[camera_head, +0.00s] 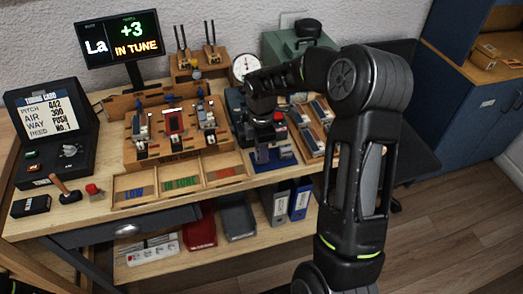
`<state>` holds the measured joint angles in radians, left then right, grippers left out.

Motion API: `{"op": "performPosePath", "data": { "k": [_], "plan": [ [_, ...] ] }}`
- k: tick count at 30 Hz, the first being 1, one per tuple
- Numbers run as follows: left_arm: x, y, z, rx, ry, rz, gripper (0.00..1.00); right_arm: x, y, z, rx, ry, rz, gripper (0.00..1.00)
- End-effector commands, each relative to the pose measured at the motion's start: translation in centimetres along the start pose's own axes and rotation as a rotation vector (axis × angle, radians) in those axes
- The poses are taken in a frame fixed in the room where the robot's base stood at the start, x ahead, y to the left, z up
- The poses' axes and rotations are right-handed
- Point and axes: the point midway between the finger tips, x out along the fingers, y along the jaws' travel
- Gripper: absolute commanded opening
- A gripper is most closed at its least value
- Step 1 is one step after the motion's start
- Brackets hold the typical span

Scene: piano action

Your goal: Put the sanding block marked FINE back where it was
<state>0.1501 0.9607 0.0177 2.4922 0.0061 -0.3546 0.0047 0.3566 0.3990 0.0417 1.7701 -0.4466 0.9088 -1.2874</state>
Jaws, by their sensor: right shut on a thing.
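My right arm reaches in from the lower right, and my right gripper (264,143) points down over the right half of the bench. It is shut on a small block, mostly hidden by the fingers. I cannot read a FINE mark on it or on anything else. Below and beside the gripper is a blue mat or tray (285,155). To its right lies a wooden tray (331,150) with several grey pieces in slots. My left gripper is not in view.
A wooden rack (160,150) with reed holders stands left of the gripper. In front is a sorting tray (150,198) marked LOW and IN TUNE. A dial gauge (245,65) and a green case (290,45) stand behind. A tuning display (125,38) reads +3.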

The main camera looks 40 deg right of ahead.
Motion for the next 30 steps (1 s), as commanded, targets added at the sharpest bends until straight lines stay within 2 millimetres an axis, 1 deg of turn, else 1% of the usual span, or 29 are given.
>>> {"op": "performPosePath", "data": {
  "k": [4, 5, 12, 19, 23, 26, 30],
  "plan": [
    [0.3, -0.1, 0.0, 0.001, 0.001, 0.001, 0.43, 0.5, 0.0, 0.0, 0.0, 0.0, 0.0, 0.0],
    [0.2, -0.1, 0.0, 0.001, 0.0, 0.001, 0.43, 0.3, 0.0, 0.0, 0.0, 0.0, 0.0, 0.26],
    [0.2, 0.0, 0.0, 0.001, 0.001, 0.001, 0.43, 0.3, 0.0, 0.0, 0.0, 0.0, 0.0, 0.45],
    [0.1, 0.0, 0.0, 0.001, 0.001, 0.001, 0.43, 0.2, 0.0, 0.0, 0.0, 0.0, 0.0, 0.45],
    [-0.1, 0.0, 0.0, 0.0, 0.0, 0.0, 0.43, -0.3, 0.0, 0.0, 0.0, 0.0, 0.001, 0.45],
    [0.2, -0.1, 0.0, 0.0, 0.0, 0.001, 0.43, -1.1, 0.1, 0.0, 0.0, 0.0, 0.003, 0.45],
    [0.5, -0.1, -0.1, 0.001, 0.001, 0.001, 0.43, -3.3, 0.1, -0.1, -0.001, 0.001, 0.004, 0.45]
  ]
}}
